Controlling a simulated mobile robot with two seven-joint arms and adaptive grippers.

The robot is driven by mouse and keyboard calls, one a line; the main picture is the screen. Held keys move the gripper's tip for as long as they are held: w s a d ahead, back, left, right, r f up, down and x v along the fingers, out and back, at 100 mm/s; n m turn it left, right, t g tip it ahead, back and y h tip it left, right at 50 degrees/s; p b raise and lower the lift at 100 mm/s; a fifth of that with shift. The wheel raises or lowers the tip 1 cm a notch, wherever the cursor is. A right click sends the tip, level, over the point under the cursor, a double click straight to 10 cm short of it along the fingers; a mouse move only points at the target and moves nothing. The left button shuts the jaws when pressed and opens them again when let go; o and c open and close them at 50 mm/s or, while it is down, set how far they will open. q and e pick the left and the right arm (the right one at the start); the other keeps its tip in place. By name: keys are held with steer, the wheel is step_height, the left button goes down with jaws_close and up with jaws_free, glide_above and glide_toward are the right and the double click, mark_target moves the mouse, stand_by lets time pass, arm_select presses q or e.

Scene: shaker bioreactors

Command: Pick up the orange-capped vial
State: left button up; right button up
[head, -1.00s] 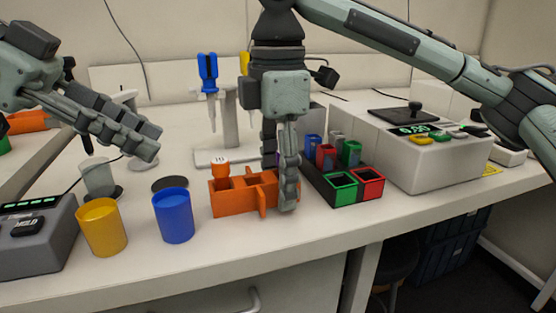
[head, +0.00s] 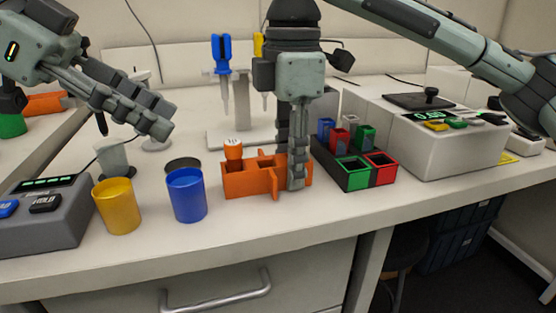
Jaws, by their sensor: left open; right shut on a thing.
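The orange-capped vial (head: 233,148) stands upright in the left end of an orange rack (head: 240,184); its body is mostly hidden by the rack. My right gripper (head: 294,178) points down at the rack's right end. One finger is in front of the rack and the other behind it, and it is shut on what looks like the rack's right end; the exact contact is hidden. My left gripper (head: 160,122) is open and empty, in the air to the left of the vial, above the cups.
A blue cup (head: 187,196) and a yellow cup (head: 118,206) stand left of the rack. A dark holder (head: 361,178) with coloured compartments is to its right. A pipette stand (head: 240,105) is behind. The counter's front strip (head: 250,235) is clear.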

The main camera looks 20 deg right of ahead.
mark_target(233, 142)
arm_select(q)
steer(key=d+r+m+g+y, duration=0.1)
steer(key=d+r+m+y, duration=0.1)
steer(key=d+r+y, duration=0.3)
steer(key=shift+y, duration=0.4)
steer(key=x, duration=0.6)
steer(key=shift+w+d+r, duration=0.1)
steer(key=shift+w+d, duration=0.1)
steer(key=shift+d, duration=0.1)
steer(key=shift+w+a+x, duration=0.1)
steer(key=shift+x, duration=1.25)
steer(key=shift+w+a+x, duration=0.1)
steer(key=shift+w+x, duration=0.05)
steer(key=shift+x, duration=1.15)
steer(key=shift+c, duration=0.5)
steer(key=c, duration=0.8)
